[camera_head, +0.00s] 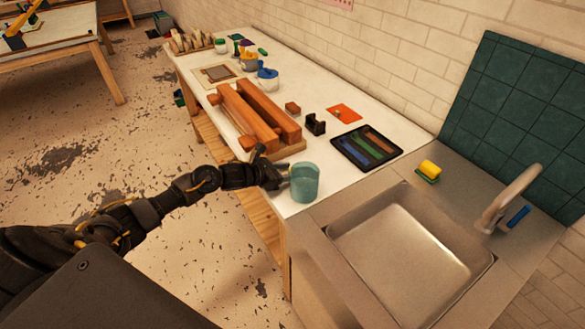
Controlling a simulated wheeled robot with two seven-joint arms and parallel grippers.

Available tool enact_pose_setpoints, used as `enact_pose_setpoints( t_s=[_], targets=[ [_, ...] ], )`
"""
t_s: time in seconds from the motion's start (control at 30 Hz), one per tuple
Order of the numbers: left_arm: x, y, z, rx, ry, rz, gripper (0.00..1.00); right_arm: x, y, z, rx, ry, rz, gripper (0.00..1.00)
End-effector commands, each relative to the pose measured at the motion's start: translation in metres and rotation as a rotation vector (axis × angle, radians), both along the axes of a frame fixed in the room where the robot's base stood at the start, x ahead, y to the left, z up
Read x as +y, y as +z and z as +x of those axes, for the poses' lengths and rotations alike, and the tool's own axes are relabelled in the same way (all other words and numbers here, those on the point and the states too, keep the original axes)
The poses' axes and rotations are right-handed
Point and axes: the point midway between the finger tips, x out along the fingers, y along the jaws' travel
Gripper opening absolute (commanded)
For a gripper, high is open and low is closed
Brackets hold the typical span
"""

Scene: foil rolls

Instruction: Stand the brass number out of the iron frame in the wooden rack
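A slotted wooden rack (190,42) seems to stand at the far end of the bench, with pale upright pieces. My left gripper (272,172) is at the bench's near front edge, just left of a teal cup (304,184). Its fingers are dark and small, and whether they touch the cup or are open is unclear. My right gripper is out of view.
A wooden press with long beams (258,115) fills the middle of the bench. A black tray of coloured strips (366,148), a black tape dispenser (315,124) and an orange card (343,113) lie to its right. A sink (408,255) is at the near right.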

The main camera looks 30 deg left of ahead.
Motion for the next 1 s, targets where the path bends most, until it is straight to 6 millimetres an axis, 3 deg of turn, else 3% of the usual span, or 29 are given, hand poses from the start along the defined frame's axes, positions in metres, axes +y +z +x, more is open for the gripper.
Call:
enact_pose_setpoints(
  t_s=[0.13,0.4,0.73,1.0],
  targets=[
    [-0.0065,-0.0049,0.012,0.0,0.001,0.0,0.44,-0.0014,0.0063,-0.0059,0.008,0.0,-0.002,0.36],
    [-0.0077,-0.0083,0.0139,0.0,0.0,0.002,0.44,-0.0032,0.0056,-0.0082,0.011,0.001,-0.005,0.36],
    [-0.0076,-0.0082,0.0137,0.0,0.001,0.002,0.02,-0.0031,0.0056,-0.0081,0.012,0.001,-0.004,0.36],
    [-0.0074,-0.0072,0.014,-0.001,0.0,0.002,0.0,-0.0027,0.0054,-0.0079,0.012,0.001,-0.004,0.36]
  ],
)
